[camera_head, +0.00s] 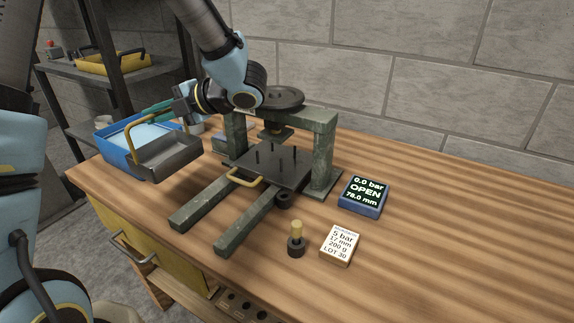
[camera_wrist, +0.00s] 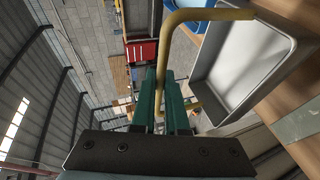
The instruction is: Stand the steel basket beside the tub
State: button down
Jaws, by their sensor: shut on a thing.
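The steel basket (camera_head: 170,158) is a shallow grey tray with a tall yellow handle (camera_head: 128,134). It hangs roughly level in front of the right part of the blue tub (camera_head: 104,149), which holds pale blue liquid. I cannot tell whether its underside touches the bench. My gripper (camera_head: 150,112) has green fingers and is shut on the handle. In the wrist view the fingers (camera_wrist: 167,95) close on the yellow handle (camera_wrist: 168,50), with the basket (camera_wrist: 245,70) to their right. A blue tub edge (camera_wrist: 203,4) shows at the top there.
A dark green press frame (camera_head: 322,150) stands right of the basket on the wooden bench (camera_head: 440,220). The bench's right part is clear. Shelves (camera_head: 75,95) stand behind left.

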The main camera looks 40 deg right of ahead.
jog(key=p, duration=0.3)
send_near(151, 158)
jog(key=x, duration=0.4)
jog(key=shift+w+a, duration=0.15)
jog(key=shift+a, duration=0.05)
jog(key=c, duration=0.9)
grip_release()
jog(key=shift+f, duration=0.1)
